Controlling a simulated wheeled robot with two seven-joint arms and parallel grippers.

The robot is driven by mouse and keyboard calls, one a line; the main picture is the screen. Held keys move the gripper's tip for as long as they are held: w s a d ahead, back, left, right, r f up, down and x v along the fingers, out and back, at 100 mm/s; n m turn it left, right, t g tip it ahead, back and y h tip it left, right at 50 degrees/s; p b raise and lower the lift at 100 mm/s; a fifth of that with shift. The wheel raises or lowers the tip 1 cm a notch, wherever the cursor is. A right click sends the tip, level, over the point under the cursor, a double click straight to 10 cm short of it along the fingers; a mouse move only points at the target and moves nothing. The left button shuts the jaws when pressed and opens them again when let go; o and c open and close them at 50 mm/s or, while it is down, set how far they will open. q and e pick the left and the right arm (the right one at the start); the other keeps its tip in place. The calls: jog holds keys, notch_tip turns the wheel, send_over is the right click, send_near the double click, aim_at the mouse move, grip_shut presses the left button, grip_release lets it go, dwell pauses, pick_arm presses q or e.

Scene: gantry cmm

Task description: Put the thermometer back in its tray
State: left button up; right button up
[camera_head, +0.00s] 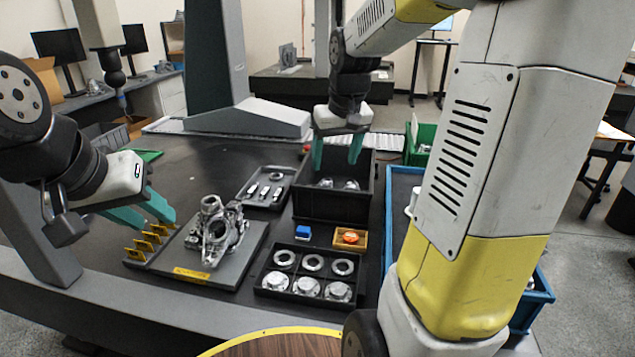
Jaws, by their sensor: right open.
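No object is clearly recognisable as the thermometer. A small blue block (302,232) sits on the dark table, just left of a small wooden-yellow tray (336,240). An orange rounded item (350,237) lies in that tray. I cannot tell whether either item is the thermometer. My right gripper (336,160) is open and empty, pointing down over the far part of a black bin, behind the block and small tray. My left gripper (158,222) is open and empty at the left, near the yellow brackets and left of the metal casting.
A black bin (300,205) holds metal parts. A black divided tray (262,290) with rings and flanges stands in front. A dark tray (246,199) holds slim tools. A metal casting (215,232) sits on a grey plate. A blue bin (540,298) is at right.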

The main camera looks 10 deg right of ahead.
jog(key=s+a+r+t+y, duration=0.1)
jog(key=s+a, duration=0.2)
jog(key=s, duration=0.6)
jog(key=s+a+r+t+y, duration=0.1)
jog(key=s+a+r, duration=0.1)
jog(key=s, duration=0.7)
jog(key=shift+s+a+r+t, duration=0.2)
jog(key=shift+a+t, duration=0.2)
jog(key=shift+a, duration=0.25)
